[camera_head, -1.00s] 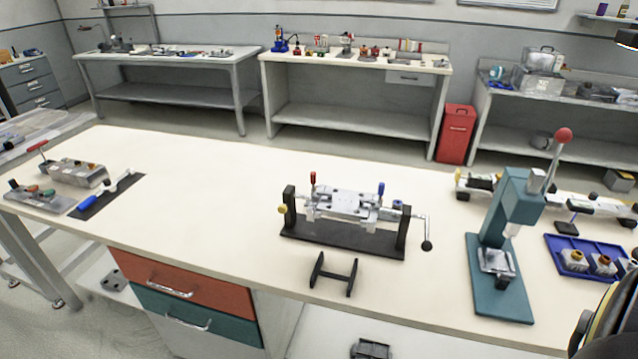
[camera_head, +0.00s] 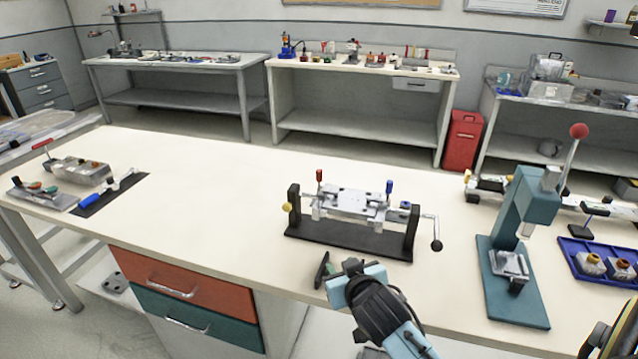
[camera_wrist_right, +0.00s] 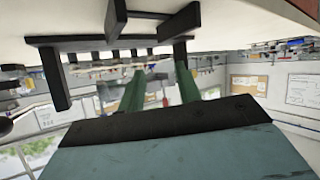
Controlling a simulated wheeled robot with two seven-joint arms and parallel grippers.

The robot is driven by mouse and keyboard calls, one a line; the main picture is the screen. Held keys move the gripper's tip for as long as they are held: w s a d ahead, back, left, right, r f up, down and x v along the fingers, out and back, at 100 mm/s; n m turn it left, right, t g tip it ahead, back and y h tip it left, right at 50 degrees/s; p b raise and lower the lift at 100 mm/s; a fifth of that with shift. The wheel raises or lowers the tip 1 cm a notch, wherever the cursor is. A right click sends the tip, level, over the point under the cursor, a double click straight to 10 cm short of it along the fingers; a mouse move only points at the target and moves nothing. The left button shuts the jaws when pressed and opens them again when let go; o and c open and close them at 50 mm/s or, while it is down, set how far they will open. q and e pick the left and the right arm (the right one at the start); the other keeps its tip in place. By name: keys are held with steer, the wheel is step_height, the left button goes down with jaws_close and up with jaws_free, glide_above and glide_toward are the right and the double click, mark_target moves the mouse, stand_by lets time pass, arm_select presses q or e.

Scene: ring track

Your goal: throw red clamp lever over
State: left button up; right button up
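The clamp fixture (camera_head: 350,204) stands on a black base on the white bench, with a metal block in it. The red clamp lever (camera_head: 319,176) stands upright at its left end, and a blue lever (camera_head: 389,188) stands upright at its right. My right gripper (camera_head: 345,285) is in front of the fixture, apart from the levers, and partly covers a small black stand (camera_head: 321,269). In the right wrist view its two green fingers (camera_wrist_right: 160,80) are spread with nothing seen between them. My left gripper is not in view.
A teal press (camera_head: 515,250) with a red-knobbed handle and a blue tray (camera_head: 585,262) stand to the right. A crank (camera_head: 436,235) sticks out at the fixture's right. Metal parts and a dark mat (camera_head: 110,195) lie far left. The bench between is clear.

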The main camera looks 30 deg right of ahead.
mark_target(320, 177)
steer(key=w+d+r+m+t+h, duration=0.1)
steer(key=w+d+r+t, duration=0.35)
steer(key=w+r, duration=0.5)
steer(key=shift+t, duration=0.35)
steer(key=b+x, duration=0.1)
steer(key=x, duration=1)
steer(key=shift+a+r, duration=0.1)
steer(key=shift+a, duration=0.1)
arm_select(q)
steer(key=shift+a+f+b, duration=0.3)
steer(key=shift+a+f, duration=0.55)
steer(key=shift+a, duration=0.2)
arm_select(e)
steer(key=shift+w+d, duration=0.1)
steer(key=shift+w, duration=0.3)
